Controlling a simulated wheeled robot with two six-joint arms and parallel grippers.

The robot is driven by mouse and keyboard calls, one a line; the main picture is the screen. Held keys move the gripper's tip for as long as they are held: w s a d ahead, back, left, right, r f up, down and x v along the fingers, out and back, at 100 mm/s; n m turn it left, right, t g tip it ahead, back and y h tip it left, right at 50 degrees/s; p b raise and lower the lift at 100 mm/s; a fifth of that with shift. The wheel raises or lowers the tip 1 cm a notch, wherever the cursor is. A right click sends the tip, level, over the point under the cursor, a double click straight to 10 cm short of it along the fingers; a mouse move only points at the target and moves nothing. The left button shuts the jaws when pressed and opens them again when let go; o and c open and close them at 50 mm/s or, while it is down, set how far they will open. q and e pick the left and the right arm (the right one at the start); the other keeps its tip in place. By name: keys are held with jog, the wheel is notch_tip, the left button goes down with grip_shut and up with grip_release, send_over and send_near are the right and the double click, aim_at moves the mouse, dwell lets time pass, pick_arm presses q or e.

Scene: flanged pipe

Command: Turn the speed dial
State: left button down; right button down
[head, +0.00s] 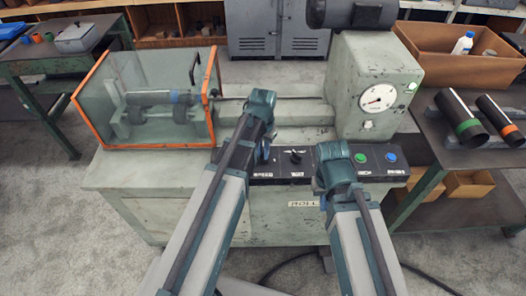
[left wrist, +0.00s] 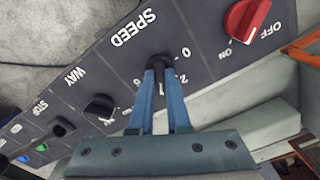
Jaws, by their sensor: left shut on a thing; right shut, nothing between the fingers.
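The speed dial (left wrist: 158,62) is a black knob on the dark control panel, under the white word SPEED, with numerals around it. My left gripper (left wrist: 160,76) is shut on the knob, one blue finger on each side. A pale mark shows between the fingers. In the head view my left gripper (head: 264,150) is at the panel and hides the dial. My right gripper (head: 326,186) is shut and empty, over the panel's middle front; its fingertips are hard to make out.
The panel also has a red OFF/ON switch (left wrist: 247,20), a black WAY knob (left wrist: 100,108), a green button (head: 361,158) and a blue button (head: 391,157). A glass guard with an orange frame (head: 88,121) stands at left. A gauge (head: 378,98) is on the headstock.

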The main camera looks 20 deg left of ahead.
pick_arm(q)
jog(key=m, duration=0.6)
jog(key=shift+m, duration=0.3)
jog(key=m, duration=0.5)
jog(key=shift+m, duration=0.4)
jog(key=c, duration=0.9)
grip_release()
jog(key=shift+r, duration=0.1)
notch_tip(320, 180, up, 14)
jog(key=p, duration=1.3)
jog(key=shift+p, duration=0.4)
